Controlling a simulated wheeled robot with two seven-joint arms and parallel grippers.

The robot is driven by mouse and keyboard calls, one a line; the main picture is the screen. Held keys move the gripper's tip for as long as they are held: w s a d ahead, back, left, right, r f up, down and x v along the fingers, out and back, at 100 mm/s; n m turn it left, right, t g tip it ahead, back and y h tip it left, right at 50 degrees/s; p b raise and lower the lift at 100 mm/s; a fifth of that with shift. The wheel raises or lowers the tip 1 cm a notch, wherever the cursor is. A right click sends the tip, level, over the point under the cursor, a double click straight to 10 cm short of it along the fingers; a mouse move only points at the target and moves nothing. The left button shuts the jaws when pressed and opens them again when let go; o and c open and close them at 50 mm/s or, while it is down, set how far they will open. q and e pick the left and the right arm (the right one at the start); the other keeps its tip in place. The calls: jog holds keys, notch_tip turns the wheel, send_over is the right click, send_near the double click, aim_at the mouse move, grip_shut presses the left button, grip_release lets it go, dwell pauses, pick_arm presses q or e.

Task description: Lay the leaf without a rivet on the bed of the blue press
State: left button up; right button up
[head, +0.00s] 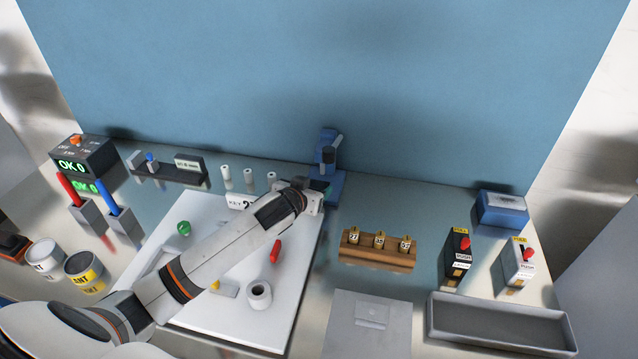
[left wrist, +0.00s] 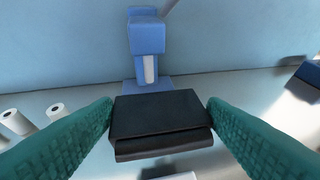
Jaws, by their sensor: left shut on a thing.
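The blue press (head: 330,170) stands at the back of the table, near the wall; it also fills the upper middle of the left wrist view (left wrist: 147,38). My left gripper (head: 321,190) is just in front of its base. In the left wrist view, the green fingers are shut on a flat dark leaf (left wrist: 160,115), which spans the gap between them. The leaf is held in front of the press base and hides part of it. No rivet shows on its visible face. I cannot tell whether it touches the bed. My right gripper is out of view.
White rolls (head: 249,178) stand left of the press. A wooden rack (head: 377,256), black dispenser (head: 457,252) and grey tray (head: 500,337) are to the right.

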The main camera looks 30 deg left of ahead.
pick_arm(q)
jog(key=w, duration=0.2)
jog(key=w+a+p, duration=0.1)
jog(key=w, duration=0.2)
jog(key=w+a, duration=0.1)
jog(key=w, duration=0.1)
jog(key=shift+w+r, duration=0.15)
jog(key=shift+r, duration=0.05)
notch_tip(320, 180, down, 3)
jog(key=shift+d+r+p, duration=0.1)
jog(key=shift+p, duration=0.35)
notch_tip(320, 180, down, 4)
jog(key=shift+p, duration=0.3)
jog(key=shift+w, duration=0.15)
jog(key=shift+f, duration=0.25)
